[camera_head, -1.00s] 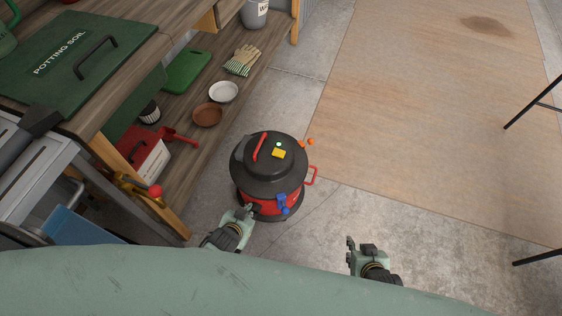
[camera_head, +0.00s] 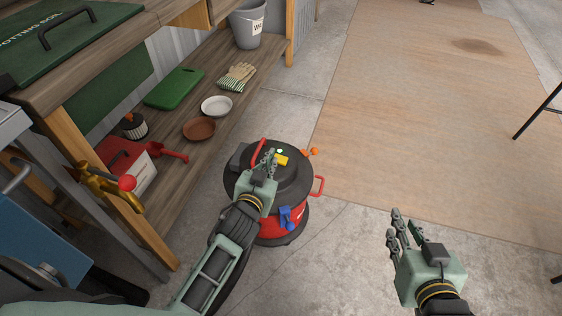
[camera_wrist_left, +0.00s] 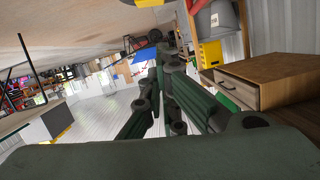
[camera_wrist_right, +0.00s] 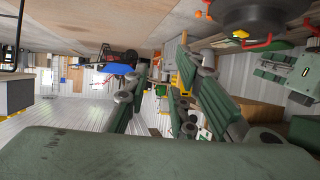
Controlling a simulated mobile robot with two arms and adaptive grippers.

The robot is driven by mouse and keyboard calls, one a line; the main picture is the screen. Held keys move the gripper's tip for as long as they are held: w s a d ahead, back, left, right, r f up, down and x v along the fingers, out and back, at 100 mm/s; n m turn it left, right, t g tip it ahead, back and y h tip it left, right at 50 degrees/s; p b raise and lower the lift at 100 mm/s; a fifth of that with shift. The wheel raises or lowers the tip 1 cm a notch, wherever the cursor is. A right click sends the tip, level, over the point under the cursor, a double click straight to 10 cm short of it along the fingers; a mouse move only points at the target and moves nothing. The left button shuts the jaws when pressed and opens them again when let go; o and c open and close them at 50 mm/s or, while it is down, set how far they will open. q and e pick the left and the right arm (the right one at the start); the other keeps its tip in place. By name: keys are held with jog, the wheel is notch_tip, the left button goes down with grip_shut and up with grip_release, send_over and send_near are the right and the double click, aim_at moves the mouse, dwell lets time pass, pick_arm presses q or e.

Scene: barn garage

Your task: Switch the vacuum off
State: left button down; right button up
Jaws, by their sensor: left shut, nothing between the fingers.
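The vacuum (camera_head: 298,185) stands upright on the concrete floor. It has a dark round lid, a red body, a red lid handle (camera_head: 258,152) and blue parts at the front. On the lid are a yellow switch (camera_head: 281,160) and a lit green lamp (camera_head: 280,150). My left gripper (camera_head: 267,157) is shut and empty over the lid, just left of the yellow switch. I cannot tell whether it touches the lid. My right gripper (camera_head: 395,226) is open and empty, right of the vacuum. The vacuum's dark lid also shows in the right wrist view (camera_wrist_right: 250,18).
A wooden shelf (camera_head: 175,130) on the left holds bowls, a green board (camera_head: 174,89), gloves (camera_head: 237,76) and a bucket (camera_head: 247,25). A brass tap (camera_head: 105,187) with a red knob juts out nearby.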

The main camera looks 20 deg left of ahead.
aim_at(280, 160)
pick_arm(q)
jog(key=shift+r, duration=0.1)
pick_arm(e)
jog(key=shift+r, duration=0.1)
pick_arm(q)
jog(key=shift+w, duration=0.1)
